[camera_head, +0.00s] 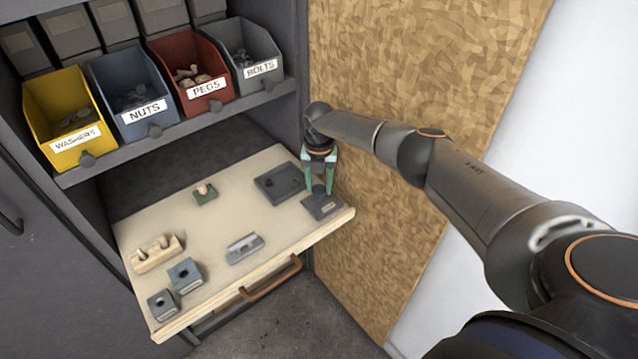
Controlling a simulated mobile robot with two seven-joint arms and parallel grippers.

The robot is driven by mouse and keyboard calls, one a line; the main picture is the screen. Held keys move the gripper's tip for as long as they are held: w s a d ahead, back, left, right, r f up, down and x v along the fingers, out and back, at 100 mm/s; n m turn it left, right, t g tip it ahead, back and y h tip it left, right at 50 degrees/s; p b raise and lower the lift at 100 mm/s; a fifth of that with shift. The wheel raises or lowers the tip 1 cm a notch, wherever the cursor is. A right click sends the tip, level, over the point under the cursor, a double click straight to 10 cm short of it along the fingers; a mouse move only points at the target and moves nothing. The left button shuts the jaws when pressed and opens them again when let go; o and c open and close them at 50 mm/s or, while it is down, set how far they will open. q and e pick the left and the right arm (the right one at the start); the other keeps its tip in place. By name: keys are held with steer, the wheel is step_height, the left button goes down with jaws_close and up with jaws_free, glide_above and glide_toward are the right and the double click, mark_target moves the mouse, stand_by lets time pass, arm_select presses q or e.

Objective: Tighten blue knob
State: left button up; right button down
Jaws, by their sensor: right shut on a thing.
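My right arm reaches in from the right. My right gripper (319,188), with green fingers, points down at the right end of the pull-out wooden board (220,215). It is shut on a small dark knob that sits on a dark square plate (323,207). The fingers cover most of the knob, so its blue colour and how far it is turned cannot be made out. My left gripper is not in view.
Above stand the washers (65,115), nuts, pegs and bolts bins. A plywood wall (400,70) stands close on the right.

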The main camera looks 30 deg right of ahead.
mark_target(319, 189)
steer(key=shift+w+d+r, duration=0.1)
steer(key=shift+w+r, duration=0.05)
steer(key=shift+r, duration=0.1)
steer(key=c, duration=0.7)
jaws_free()
steer(key=o, duration=0.4)
steer(key=shift+f, duration=0.1)
steer(key=shift+c, duration=0.2)
steer(key=shift+r+p, duration=0.55)
step_height(319, 189, up, 5)
steer(key=p, duration=0.4)
steer(key=shift+r, duration=0.1)
step_height(319, 189, up, 6)
steer(key=shift+r, duration=0.15)
